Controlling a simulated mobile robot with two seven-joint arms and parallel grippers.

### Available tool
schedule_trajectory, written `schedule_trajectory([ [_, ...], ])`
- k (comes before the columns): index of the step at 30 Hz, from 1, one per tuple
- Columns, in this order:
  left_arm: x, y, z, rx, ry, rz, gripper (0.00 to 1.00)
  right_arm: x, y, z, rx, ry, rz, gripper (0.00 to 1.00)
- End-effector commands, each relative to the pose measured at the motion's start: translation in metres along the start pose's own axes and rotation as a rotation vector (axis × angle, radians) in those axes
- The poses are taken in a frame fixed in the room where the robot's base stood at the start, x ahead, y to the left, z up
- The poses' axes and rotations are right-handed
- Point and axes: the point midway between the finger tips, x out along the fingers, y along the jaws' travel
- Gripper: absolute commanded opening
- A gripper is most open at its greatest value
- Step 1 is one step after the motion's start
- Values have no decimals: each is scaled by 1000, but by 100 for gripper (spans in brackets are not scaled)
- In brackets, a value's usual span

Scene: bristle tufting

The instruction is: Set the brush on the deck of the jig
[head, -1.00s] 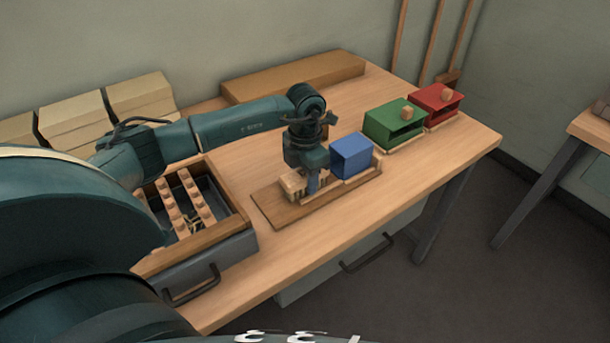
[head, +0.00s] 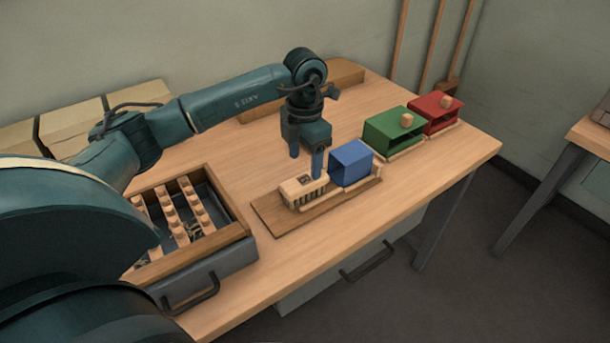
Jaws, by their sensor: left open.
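The brush (head: 302,191) is a pale wooden block with bristle-like slats along its side. It rests on the brown deck of the jig (head: 268,210), just left of the jig's blue box (head: 351,163). My left gripper (head: 306,165) is open and empty, with its fingers pointing down just above and behind the brush. In this view one fingertip is close to the brush's far side; I cannot tell the exact gap. My right gripper is not in view.
Green (head: 394,133) and red (head: 436,114) boxes with wooden knobs stand at the back right. An open drawer tray (head: 244,232) with pegged wooden strips is at left. A long wooden block (head: 345,75) lies at the back. The table's front right is clear.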

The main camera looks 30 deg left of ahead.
Motion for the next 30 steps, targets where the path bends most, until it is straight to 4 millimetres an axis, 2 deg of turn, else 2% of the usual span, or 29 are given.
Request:
schedule_trajectory([
  [3,-22,0,1,0,-4,2,63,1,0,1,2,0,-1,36],
  [9,-40,0,0,0,0,0,63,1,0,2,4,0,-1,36],
  [30,-42,0,0,0,1,-1,63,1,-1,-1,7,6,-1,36],
])
